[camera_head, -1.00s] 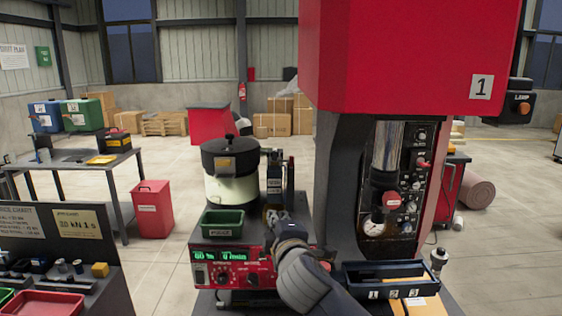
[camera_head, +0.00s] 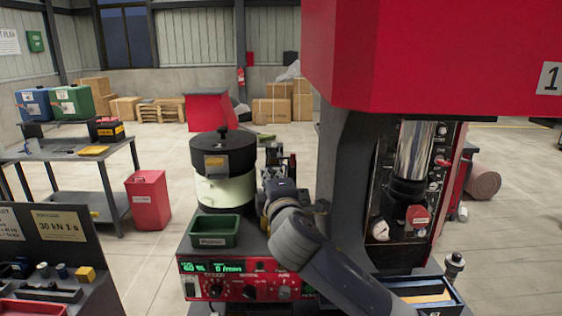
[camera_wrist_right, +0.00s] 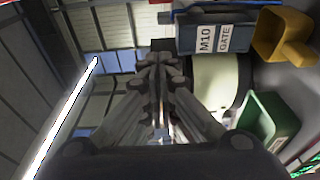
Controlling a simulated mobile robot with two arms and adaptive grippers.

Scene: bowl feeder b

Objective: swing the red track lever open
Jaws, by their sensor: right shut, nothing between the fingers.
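The bowl feeder (camera_head: 224,190) has a black lid and a cream body; its bowl side (camera_wrist_right: 212,80) also shows in the right wrist view. My right gripper (camera_head: 276,172) is beside the feeder's right side, in front of the track. In the right wrist view my right gripper (camera_wrist_right: 160,72) is shut, with nothing between its fingers. A grey plate marked M10 GATE (camera_wrist_right: 215,39) is just right of the fingertips. I cannot clearly make out the red track lever; only a small red bit (camera_wrist_right: 165,18) shows beside the plate. My left gripper is not in view.
A green tray (camera_head: 214,232) sits in front of the bowl, above the red control panel (camera_head: 240,282). A yellow part (camera_wrist_right: 284,38) is beside the plate. The large red press (camera_head: 420,60) stands close on the right. A workbench (camera_head: 70,150) is at left.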

